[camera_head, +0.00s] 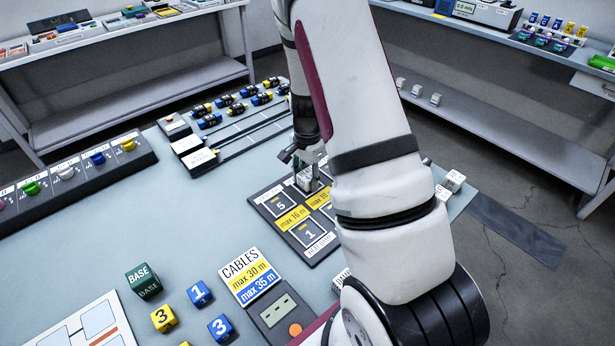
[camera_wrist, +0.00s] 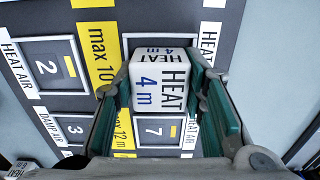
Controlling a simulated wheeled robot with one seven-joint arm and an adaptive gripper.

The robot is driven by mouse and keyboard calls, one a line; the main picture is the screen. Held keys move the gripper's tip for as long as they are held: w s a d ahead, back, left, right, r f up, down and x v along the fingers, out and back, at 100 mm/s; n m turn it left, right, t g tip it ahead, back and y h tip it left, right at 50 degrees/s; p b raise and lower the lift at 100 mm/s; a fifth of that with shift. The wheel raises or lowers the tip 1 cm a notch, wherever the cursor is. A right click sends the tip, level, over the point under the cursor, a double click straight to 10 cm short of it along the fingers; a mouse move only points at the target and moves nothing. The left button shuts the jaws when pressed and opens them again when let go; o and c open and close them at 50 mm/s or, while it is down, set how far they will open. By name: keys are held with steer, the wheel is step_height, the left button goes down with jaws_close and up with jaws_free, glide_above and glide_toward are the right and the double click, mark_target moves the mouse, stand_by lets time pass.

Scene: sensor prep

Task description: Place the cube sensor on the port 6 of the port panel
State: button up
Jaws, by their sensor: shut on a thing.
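The cube sensor (camera_wrist: 160,82) is white, labelled "HEAT 4 m", and sits between the green pads of my gripper (camera_wrist: 158,78) in the wrist view. My gripper (camera_head: 306,168) is shut on it, pointing down over the far part of the port panel (camera_head: 264,203) in the head view. The dark panel (camera_wrist: 20,20) has framed ports; 2, 3 and 7 show in the wrist view. The cube covers the spot above port 7 and across from port 2, so that port's number is hidden. I cannot tell whether the cube touches the panel.
My arm hides the panel's right part in the head view. White cubes (camera_head: 453,181) lie on the table's right edge. A cable sign (camera_head: 249,276), a meter (camera_head: 280,312) and coloured cubes (camera_head: 200,293) stand at the front. Connector rows (camera_head: 232,105) lie behind the panel.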

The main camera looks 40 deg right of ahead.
steer(key=shift+f, duration=0.25)
steer(key=o, duration=1.2)
steer(key=shift+f, duration=0.15)
